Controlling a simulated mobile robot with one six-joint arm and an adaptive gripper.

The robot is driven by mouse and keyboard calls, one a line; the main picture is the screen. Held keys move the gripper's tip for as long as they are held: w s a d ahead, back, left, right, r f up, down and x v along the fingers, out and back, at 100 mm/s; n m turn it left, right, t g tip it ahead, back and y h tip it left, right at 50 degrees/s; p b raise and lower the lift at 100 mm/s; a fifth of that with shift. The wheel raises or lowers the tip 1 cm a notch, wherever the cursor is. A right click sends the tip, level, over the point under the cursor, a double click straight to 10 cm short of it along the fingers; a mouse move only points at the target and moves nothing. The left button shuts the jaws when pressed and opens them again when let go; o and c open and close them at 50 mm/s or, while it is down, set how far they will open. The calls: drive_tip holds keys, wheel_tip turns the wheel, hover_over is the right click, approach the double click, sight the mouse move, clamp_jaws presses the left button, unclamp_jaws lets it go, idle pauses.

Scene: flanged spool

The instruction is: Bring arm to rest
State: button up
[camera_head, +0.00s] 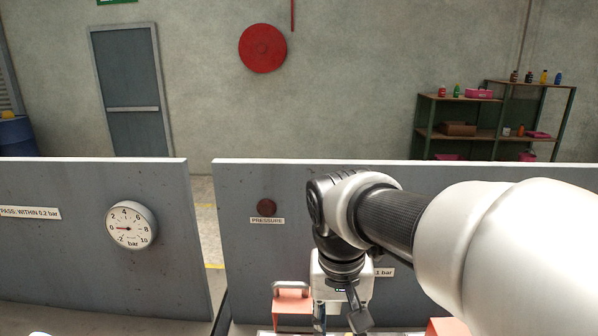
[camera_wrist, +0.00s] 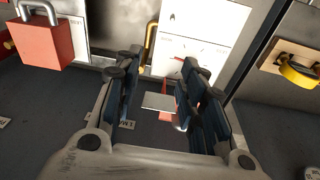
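My gripper (camera_head: 340,316) hangs pointing down at the bottom of the head view, in front of the right grey panel (camera_head: 240,270). My arm reaches in from the right with its wrist bent down. In the wrist view my gripper (camera_wrist: 158,75) has its two dark fingers spread apart. A small pale plate and a thin red piece (camera_wrist: 164,95) show between the fingers, seemingly beyond them; I see no grip on them. The fingertips are partly cut off in the head view.
A red padlock-like block (camera_head: 291,302) with a grey shackle is left of my gripper; one shows in the wrist view (camera_wrist: 42,42). A gauge (camera_head: 131,226) is on the left panel. Free room lies above the panels.

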drive_tip(key=s+d+f+t, duration=0.1)
drive_tip(key=s+d, duration=0.2)
drive_tip(key=s, duration=0.5)
drive_tip(key=s+d+n+t, duration=0.1)
drive_tip(key=s+d, duration=0.3)
drive_tip(key=s, duration=0.4)
drive_tip(key=shift+d+f+t+y, duration=0.15)
drive_tip(key=shift+f+t+y, duration=0.25)
drive_tip(key=shift+t, duration=0.2)
drive_tip(key=shift+c, duration=0.2)
